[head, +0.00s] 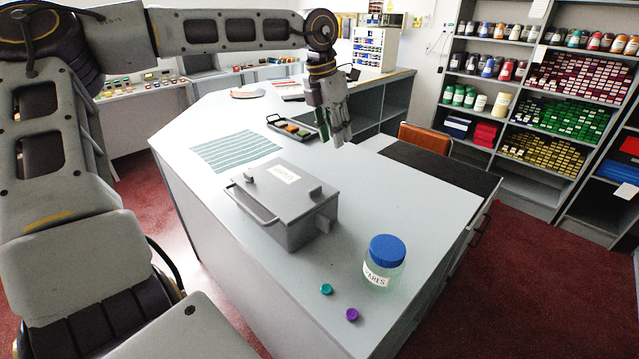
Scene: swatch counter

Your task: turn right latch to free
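A grey metal box (280,204) with a pale label on its lid sits on the light counter (420,210). A bar handle (252,204) runs along its left side. I cannot tell which way any latch is turned. My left gripper (337,140) hangs fingers down, above and behind the box's right end, apart from it. Its finger gap is too unclear to judge. My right gripper is out of view.
A jar with a blue lid (387,248) stands right of the box, with a teal cap (326,289) and a purple cap (352,315) in front. A striped cloth (236,150) and a dark tray (292,128) lie behind. An orange chair (424,138) stands beyond the counter.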

